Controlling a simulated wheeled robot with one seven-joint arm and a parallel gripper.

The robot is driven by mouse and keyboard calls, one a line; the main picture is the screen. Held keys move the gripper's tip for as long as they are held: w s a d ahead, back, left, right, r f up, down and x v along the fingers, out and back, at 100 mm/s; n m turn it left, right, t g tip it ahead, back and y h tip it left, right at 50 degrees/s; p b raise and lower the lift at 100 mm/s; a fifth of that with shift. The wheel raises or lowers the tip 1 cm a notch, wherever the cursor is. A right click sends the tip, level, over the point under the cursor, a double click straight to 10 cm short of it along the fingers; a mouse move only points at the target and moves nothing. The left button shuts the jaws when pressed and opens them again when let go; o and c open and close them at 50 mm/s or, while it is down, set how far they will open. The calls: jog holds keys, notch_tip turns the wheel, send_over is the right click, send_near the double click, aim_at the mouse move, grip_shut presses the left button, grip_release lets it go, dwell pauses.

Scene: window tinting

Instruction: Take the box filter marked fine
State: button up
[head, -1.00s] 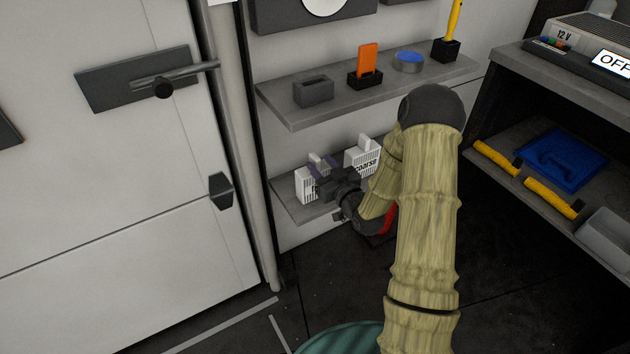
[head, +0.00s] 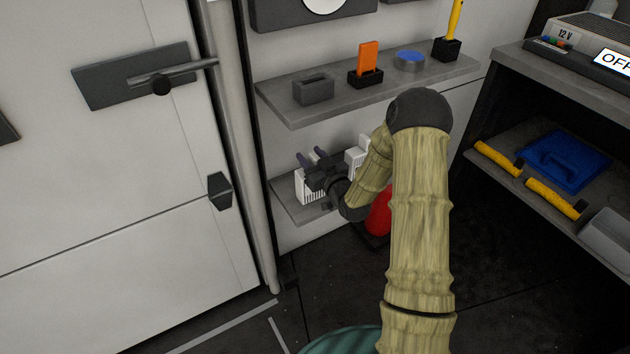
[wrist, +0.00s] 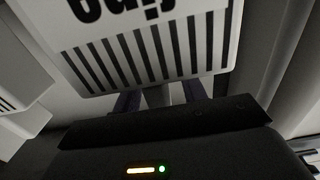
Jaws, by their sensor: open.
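The white box filter marked fine (head: 309,188) stands on the lower wall shelf, partly hidden by my gripper (head: 310,156). In the wrist view its striped face (wrist: 150,45) fills the top, with the lettering upside down. My gripper is open, its two dark fingers spread; in the wrist view the gripper (wrist: 162,99) is at the edge of the box. A grey-white tab shows between the fingers there. Contact cannot be told.
A second white box (head: 358,154) stands right of the fine one, mostly behind my arm. The upper shelf (head: 290,112) with small holders is close above. A red object (head: 379,212) is below right of the lower shelf. A door (head: 130,180) is at left.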

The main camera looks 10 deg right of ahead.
grip_shut()
notch_tip(320, 180, up, 10)
jog(key=p, duration=0.3)
dwell(0.3)
dwell(0.5)
